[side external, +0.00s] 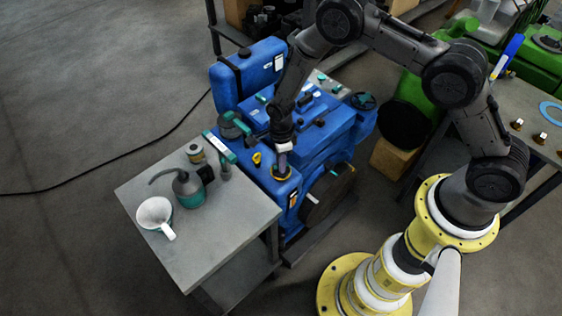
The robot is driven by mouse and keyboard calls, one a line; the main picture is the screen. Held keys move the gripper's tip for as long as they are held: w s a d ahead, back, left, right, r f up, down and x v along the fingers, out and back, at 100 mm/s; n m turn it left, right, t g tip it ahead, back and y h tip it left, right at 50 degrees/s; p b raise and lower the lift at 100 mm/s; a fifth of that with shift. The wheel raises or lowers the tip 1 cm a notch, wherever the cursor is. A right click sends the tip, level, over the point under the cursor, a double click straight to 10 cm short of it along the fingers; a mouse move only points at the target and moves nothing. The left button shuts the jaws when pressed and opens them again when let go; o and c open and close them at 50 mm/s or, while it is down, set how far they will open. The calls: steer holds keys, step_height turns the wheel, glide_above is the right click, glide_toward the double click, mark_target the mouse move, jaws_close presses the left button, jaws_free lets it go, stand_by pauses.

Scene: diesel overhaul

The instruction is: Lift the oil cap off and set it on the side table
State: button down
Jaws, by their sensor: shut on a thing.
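The blue diesel engine (310,135) stands in the middle, beside the grey side table (235,240). My gripper (282,166) points down at the engine's near top corner. It is shut on the yellow, round oil cap (281,175), which shows only as a rim around the fingertips. The cap is at the engine's top surface; whether it is touching or slightly raised cannot be told. A smaller yellow part (257,158) sits on the engine just left of my gripper.
A teal-topped part (219,147) stands between table and engine.

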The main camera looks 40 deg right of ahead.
steer(key=shift+r, duration=0.15)
steer(key=shift+r, duration=0.9)
steer(key=shift+r, duration=1.5)
